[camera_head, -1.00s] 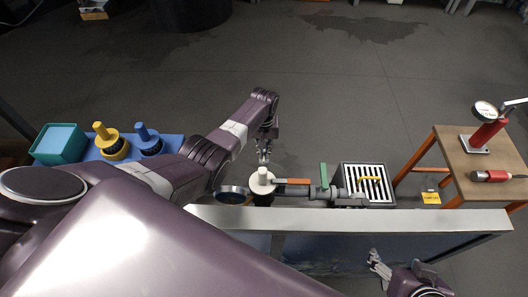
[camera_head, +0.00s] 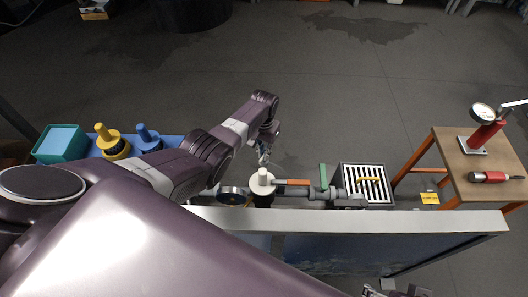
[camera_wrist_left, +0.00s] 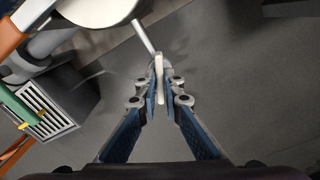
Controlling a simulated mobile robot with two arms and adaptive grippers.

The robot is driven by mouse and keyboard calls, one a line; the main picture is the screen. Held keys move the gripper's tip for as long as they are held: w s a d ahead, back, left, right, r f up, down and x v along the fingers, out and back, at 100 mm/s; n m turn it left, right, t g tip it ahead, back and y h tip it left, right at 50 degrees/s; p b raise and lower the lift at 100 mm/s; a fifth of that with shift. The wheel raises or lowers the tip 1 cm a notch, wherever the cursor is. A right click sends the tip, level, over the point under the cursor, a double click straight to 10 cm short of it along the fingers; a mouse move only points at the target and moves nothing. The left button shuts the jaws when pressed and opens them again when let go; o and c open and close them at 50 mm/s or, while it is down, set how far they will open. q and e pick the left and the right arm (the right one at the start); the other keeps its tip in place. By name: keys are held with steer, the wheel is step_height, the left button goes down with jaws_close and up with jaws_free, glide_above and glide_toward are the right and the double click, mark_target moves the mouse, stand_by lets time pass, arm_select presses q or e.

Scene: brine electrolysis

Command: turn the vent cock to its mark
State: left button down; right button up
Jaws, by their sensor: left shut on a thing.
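In the head view my left gripper (camera_head: 263,157) is just behind a white round cap (camera_head: 262,180) on the pipework. In the left wrist view the fingers of this gripper (camera_wrist_left: 160,92) are shut on a pale flat tab (camera_wrist_left: 159,66), which I take to be the vent cock's handle. A silver rod (camera_wrist_left: 143,37) runs from beside the white cap (camera_wrist_left: 98,8) towards that tab. I cannot make out the mark. Only a sliver of my right gripper (camera_head: 388,290) shows at the bottom edge of the head view; its fingers are unclear.
Right of the cap are an orange handle (camera_head: 292,182), a green handle (camera_head: 323,174) and a slatted grate (camera_head: 372,184). A wooden table (camera_head: 481,168) with a gauge stand (camera_head: 473,144) and a red tool (camera_head: 490,177) stands right. A teal box (camera_head: 60,143) sits left.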

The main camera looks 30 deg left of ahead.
arm_select(q)
steer(key=m, duration=1.2)
steer(key=shift+m, duration=0.4)
stand_by(0.3)
steer(key=c, duration=2.1)
jaws_free()
steer(key=shift+r, duration=0.1)
step_height(320, 180, up, 12)
steer(key=shift+f, duration=0.1)
